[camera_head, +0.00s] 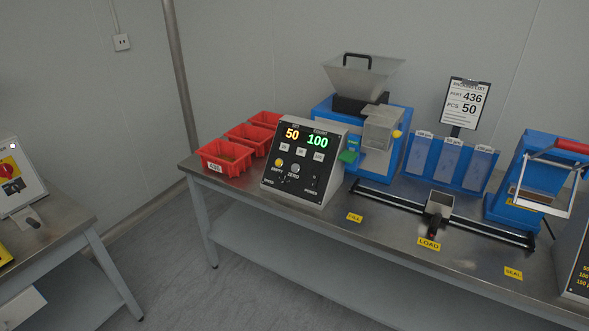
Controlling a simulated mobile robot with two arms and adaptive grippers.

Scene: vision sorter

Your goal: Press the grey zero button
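The control panel (303,163) stands on the metal bench, its dark sloped face turned toward me. The small round grey zero button (295,168) sits on the panel's face with the label ZERO under it. A yellow round button (279,162) lies just left of it. Displays above read 50 in orange and 100 in green. Neither of my grippers shows in this view, and nothing covers the grey button.
Red bins (226,157) stand left of the panel. A blue machine with a grey hopper (363,78) stands behind it. A rail with a carriage (438,207) runs along the bench (385,225) to the right. Floor is open between the bench and a left table (60,235).

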